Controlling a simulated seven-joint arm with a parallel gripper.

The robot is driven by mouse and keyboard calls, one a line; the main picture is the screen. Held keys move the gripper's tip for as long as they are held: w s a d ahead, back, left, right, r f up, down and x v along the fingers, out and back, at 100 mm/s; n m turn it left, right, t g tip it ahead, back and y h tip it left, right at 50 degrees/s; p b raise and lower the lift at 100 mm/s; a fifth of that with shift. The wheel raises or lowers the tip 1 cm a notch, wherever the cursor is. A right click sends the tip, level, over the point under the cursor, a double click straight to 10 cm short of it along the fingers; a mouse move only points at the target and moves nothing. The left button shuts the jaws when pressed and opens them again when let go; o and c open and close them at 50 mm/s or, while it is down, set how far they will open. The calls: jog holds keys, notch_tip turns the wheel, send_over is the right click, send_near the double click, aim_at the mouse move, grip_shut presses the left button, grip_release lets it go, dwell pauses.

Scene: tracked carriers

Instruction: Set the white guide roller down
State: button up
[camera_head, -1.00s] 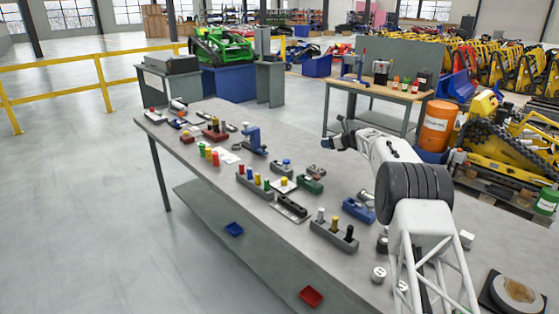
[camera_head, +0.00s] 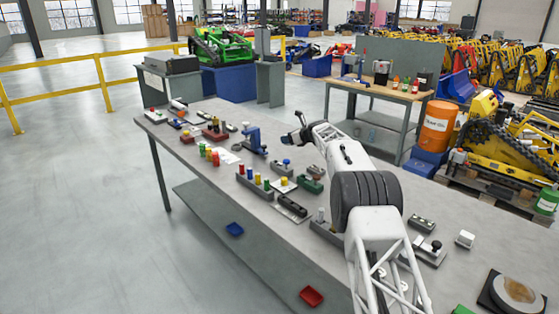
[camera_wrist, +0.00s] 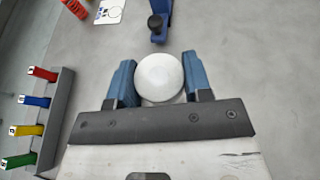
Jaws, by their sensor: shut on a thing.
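The white guide roller (camera_wrist: 159,77) shows end-on as a round white disc in the wrist view. It sits between the two blue fingers of my gripper (camera_wrist: 159,82), which is shut on it. In the head view my gripper (camera_head: 291,138) is over the far half of the grey workbench (camera_head: 330,183), to the right of a blue upright fixture (camera_head: 253,140). The roller cannot be made out clearly there. Whether it touches the bench top cannot be told. The blue fixture's dark round knob (camera_wrist: 155,22) lies just beyond the roller in the wrist view.
A grey block with several coloured pegs (camera_wrist: 47,117) stands left of my gripper in the wrist view. A white card (camera_wrist: 110,11) lies at the top. The bench right of the roller looks clear.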

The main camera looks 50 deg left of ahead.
jog(key=shift+f, duration=2.45)
jog(key=shift+f, duration=0.1)
jog(key=shift+f, duration=2.4)
jog(key=shift+f, duration=0.1)
jog(key=o, duration=1)
jog(key=shift+f, duration=0.1)
jog(key=shift+o, duration=0.2)
jog(key=shift+r, duration=0.2)
